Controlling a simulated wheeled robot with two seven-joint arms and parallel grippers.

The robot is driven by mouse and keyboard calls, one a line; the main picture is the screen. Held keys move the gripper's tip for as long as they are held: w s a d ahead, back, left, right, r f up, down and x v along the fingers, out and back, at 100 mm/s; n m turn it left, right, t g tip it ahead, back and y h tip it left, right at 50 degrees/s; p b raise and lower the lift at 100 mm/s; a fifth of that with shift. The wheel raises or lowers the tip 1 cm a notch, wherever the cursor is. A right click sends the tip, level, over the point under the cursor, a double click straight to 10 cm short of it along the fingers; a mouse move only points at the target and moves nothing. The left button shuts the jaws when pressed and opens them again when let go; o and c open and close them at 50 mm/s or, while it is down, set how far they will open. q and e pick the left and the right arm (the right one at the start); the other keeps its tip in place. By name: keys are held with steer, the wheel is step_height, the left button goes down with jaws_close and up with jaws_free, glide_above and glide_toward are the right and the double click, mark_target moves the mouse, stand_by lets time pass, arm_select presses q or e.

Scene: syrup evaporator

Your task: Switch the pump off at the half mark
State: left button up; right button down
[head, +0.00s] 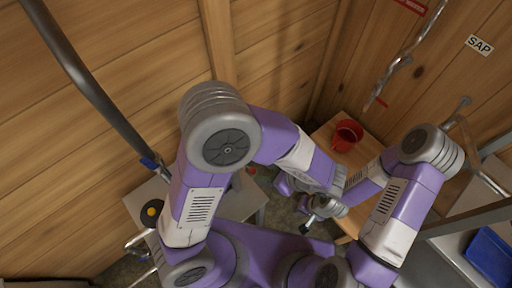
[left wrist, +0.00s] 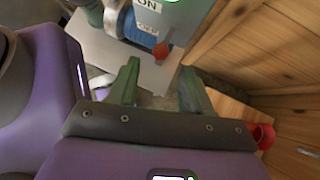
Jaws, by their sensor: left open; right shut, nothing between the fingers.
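The pump's switch box (left wrist: 180,22) is at the top of the left wrist view, with ON and OFF labels and a bright green spot at its upper edge. Its red-knobbed lever (left wrist: 161,50) sticks out below the OFF label; I cannot tell its setting. A blue cylindrical part (left wrist: 128,24) is beside the box. My left gripper (left wrist: 160,80) is open and empty, its fingers short of the knob and apart from it. In the head view my arm mostly hides the pump and left gripper. My right gripper (head: 307,226) is shut and empty. No half mark is readable.
A red bucket (head: 346,136) stands on a wooden stand (head: 325,133) near the corner. A clear tube (head: 405,60) hangs by the SAP sign (head: 479,45). A blue bin (head: 490,257) is at lower right. A dark pipe (head: 85,80) slants down on the left.

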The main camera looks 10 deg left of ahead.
mark_target(255, 171)
arm_select(q)
steer(key=shift+w+a+r, duration=0.1)
steer(key=shift+a+r, duration=0.05)
steer(key=x, duration=0.7)
jaws_close()
steer(key=shift+a, duration=0.1)
